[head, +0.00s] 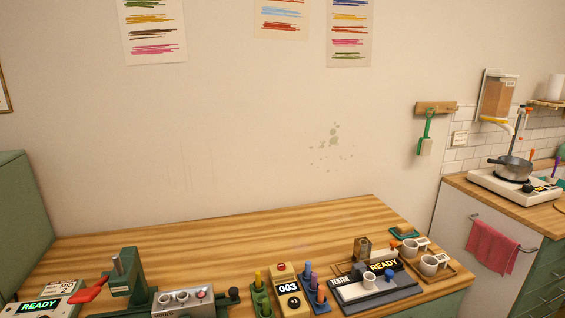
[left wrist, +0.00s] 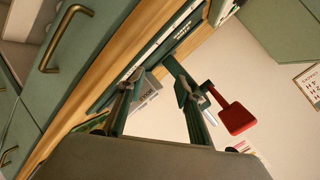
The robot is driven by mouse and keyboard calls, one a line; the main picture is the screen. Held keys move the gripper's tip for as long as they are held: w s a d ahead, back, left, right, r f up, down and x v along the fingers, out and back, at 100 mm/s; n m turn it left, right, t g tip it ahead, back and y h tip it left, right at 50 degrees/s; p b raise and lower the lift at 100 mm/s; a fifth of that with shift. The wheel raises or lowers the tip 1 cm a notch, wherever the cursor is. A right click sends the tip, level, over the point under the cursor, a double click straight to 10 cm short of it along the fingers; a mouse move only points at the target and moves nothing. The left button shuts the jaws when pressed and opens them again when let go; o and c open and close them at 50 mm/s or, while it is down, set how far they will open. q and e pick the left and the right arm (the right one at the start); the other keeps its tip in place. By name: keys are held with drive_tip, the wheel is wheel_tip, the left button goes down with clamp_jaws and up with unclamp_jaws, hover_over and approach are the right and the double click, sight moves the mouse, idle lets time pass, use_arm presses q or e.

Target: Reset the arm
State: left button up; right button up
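Neither of my grippers shows in the head view. In the left wrist view my left gripper (left wrist: 160,90) has its two fingers spread with a gap between them, and I see nothing held there. The green press (head: 128,282) with its red handle (head: 90,291) stands at the table's front left. The red handle also shows in the left wrist view (left wrist: 237,118), to the right of the fingers. The distance between gripper and press is hard to judge. My right gripper is out of view.
The wooden table (head: 220,237) is bare at the back. A side counter with a hot plate (head: 515,187) is at right.

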use_arm(q)
drive_tip(key=s+a+f+g, duration=0.4)
drive_tip(key=s+f+g, duration=0.1)
drive_tip(key=s+f, duration=0.55)
drive_tip(key=d+f+n+t+h+b, duration=0.1)
drive_tip(key=d+f+h+b, duration=0.2)
drive_tip(key=d+f, duration=0.5)
drive_tip(key=d+f+n+t+h+b, duration=0.2)
drive_tip(key=d+f+b, duration=0.3)
drive_tip(key=f, duration=0.8)
drive_tip(key=d+h, duration=0.1)
drive_tip(key=d, duration=0.2)
drive_tip(key=shift+w+d+f+n+h, duration=0.2)
drive_tip(key=shift+d+f+n+h, duration=0.1)
drive_tip(key=shift+d+f+h, duration=0.1)
